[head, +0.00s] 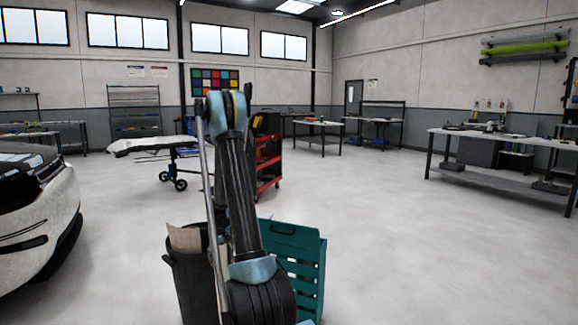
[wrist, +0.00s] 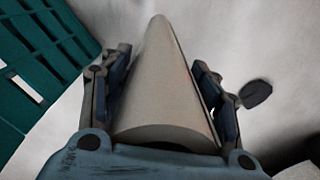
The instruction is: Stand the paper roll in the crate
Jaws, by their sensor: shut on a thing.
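In the wrist view my gripper (wrist: 160,65) is shut on the paper roll (wrist: 163,95), a pale grey-beige tube. The roll lies between the two fingers and points away from the wrist camera, one end close to the palm. The teal slatted crate (wrist: 35,55) is at the upper left of that view, apart from the roll. In the head view the crate (head: 308,262) stands on the floor just right of my arm, partly hidden by it. I cannot make out the gripper or roll there.
A dark bin (head: 188,285) with a beige sheet or board (head: 184,238) in it stands left of my arm. A white car (head: 40,225) is at far left. A red tool cart (head: 268,160) stands behind. A workbench (head: 500,140) is at right. The floor right of the crate is clear.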

